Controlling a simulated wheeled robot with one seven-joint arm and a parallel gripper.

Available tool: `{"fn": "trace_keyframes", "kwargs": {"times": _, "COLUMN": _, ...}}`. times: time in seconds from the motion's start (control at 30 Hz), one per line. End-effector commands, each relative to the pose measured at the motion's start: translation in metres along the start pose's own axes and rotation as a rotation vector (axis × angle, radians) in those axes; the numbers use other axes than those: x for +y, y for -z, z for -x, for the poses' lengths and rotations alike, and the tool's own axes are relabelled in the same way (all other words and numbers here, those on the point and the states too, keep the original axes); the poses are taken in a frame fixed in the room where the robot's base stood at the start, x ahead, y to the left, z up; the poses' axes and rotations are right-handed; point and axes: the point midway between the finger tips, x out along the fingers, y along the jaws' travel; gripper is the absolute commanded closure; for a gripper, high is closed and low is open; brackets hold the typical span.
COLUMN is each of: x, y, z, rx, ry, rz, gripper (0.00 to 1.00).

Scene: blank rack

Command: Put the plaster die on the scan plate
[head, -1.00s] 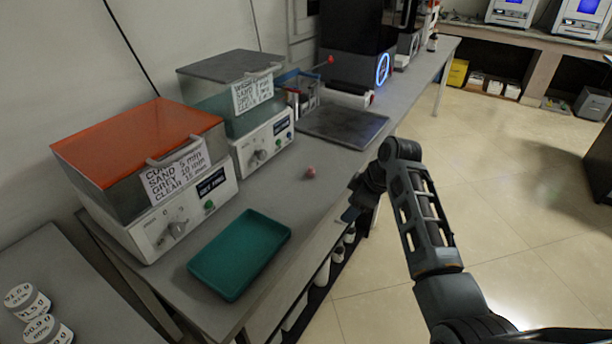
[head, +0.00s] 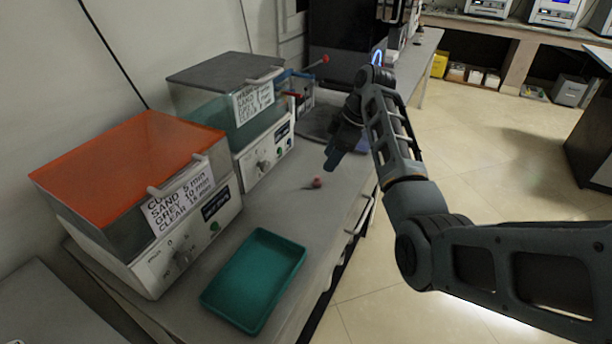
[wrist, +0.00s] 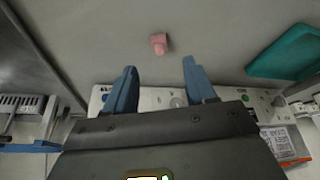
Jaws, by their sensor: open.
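The plaster die appears as a small pink piece (head: 317,182) on the grey bench, right of the glass-sided boxes. In the wrist view the die (wrist: 158,44) lies just beyond the fingertips, roughly centred between them. My gripper (head: 333,160) is above the bench close to the die, its blue fingers pointing down. In the wrist view the gripper (wrist: 158,70) is open with nothing between its fingers. A dark flat plate (head: 314,120) lies farther back on the bench, partly hidden by my arm; I cannot tell for sure that it is the scan plate.
A teal tray (head: 254,280) lies at the bench's near end. An orange-lidded box (head: 130,190) and a grey-lidded box (head: 228,100) on control units line the wall side. A dark machine with a blue light (head: 345,35) stands behind. Bench is clear around the die.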

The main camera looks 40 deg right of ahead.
Motion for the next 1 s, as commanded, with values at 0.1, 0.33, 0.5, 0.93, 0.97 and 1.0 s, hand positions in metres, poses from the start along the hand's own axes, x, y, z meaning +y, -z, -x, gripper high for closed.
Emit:
{"fn": "trace_keyframes", "kwargs": {"times": 0.1, "x": 0.0, "y": 0.0, "z": -0.008, "rx": 0.0, "ry": 0.004, "rz": 0.001, "gripper": 0.45}}
{"fn": "trace_keyframes", "kwargs": {"times": 0.33, "x": -0.001, "y": 0.0, "z": -0.031, "rx": -0.001, "ry": 0.005, "rz": 0.001, "gripper": 0.45}}
{"fn": "trace_keyframes", "kwargs": {"times": 0.5, "x": -0.001, "y": -0.002, "z": -0.055, "rx": -0.002, "ry": 0.005, "rz": 0.001, "gripper": 0.45}}
{"fn": "trace_keyframes", "kwargs": {"times": 0.93, "x": 0.0, "y": -0.002, "z": -0.077, "rx": 0.0, "ry": 0.001, "rz": 0.001, "gripper": 0.45}}
{"fn": "trace_keyframes", "kwargs": {"times": 0.97, "x": 0.0, "y": -0.002, "z": -0.077, "rx": 0.0, "ry": 0.001, "rz": 0.001, "gripper": 0.46}}
{"fn": "trace_keyframes", "kwargs": {"times": 1.0, "x": 0.0, "y": -0.002, "z": -0.077, "rx": 0.0, "ry": 0.001, "rz": 0.001, "gripper": 0.49}}
